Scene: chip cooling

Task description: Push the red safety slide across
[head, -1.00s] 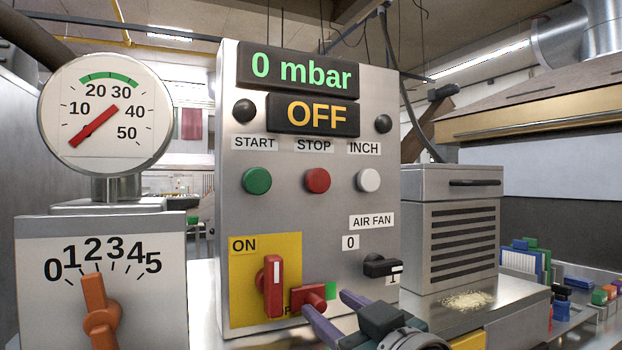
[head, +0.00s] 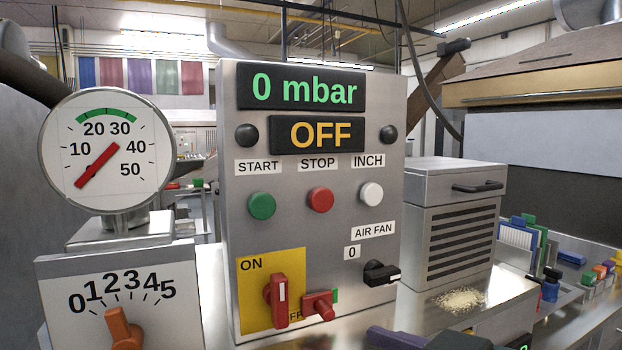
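The red safety slide (head: 318,305) sits low on the front of the grey control panel, at the right edge of a yellow plate (head: 255,263). A narrow strip of green (head: 336,295) shows at its right. Left of it, a red switch handle (head: 279,300) stands upright below the word ON, and the OFF label is partly covered. My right gripper (head: 397,338) is at the bottom edge, below and right of the slide and apart from it. Only a purple finger and a dark part show, so its opening is hidden. My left gripper is out of view.
The air fan knob (head: 380,273) projects from the panel above the gripper. A vented metal box (head: 460,235) stands right of the panel, with pale crumbs (head: 459,299) on the bench before it. A dial box (head: 120,300) with an orange knob stands at the left.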

